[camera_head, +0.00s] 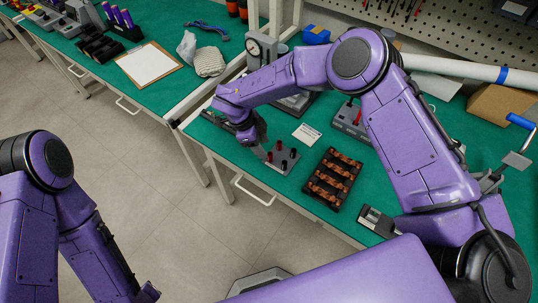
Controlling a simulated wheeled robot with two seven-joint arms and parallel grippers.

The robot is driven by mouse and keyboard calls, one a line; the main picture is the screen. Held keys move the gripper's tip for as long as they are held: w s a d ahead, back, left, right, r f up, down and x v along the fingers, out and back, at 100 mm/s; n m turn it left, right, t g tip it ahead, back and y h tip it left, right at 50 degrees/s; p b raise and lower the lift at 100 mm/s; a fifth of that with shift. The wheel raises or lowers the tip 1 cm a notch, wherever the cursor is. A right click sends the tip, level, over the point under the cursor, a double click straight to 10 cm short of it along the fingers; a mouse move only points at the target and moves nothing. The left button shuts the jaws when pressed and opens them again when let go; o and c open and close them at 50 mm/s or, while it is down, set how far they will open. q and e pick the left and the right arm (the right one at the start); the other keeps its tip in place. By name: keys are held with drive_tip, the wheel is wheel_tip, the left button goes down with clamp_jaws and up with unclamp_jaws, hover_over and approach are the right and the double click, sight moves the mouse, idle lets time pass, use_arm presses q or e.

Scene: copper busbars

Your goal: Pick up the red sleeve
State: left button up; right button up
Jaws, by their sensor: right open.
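A grey plate (268,151) near the front edge of the green bench carries several small upright sleeves. A dark red sleeve (279,146) stands at its back, and others there look black or dark red; their exact colours are hard to tell at this size. My right gripper (259,146) points down at the left end of the plate, close to the sleeves. Its jaws are open, and nothing shows between them. Whether a finger touches a sleeve cannot be told. My left arm hangs at the lower left, off the bench, its gripper outside the picture.
A black tray of copper busbars (332,178) lies right of the plate. A white card (306,134) lies behind it. A grey device with red and black parts (350,122) and a dial gauge (255,50) stand farther back. A clipboard (148,64) lies on the left bench.

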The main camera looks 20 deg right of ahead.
sight(273, 160)
drive_tip(key=p+x, duration=0.2)
drive_tip(key=x, duration=0.4)
drive_tip(key=shift+p, duration=0.3)
drive_tip(key=shift+w+f, duration=0.15)
drive_tip(key=shift+f, duration=0.15)
drive_tip(key=c, duration=0.7)
drive_tip(key=shift+o, duration=0.2)
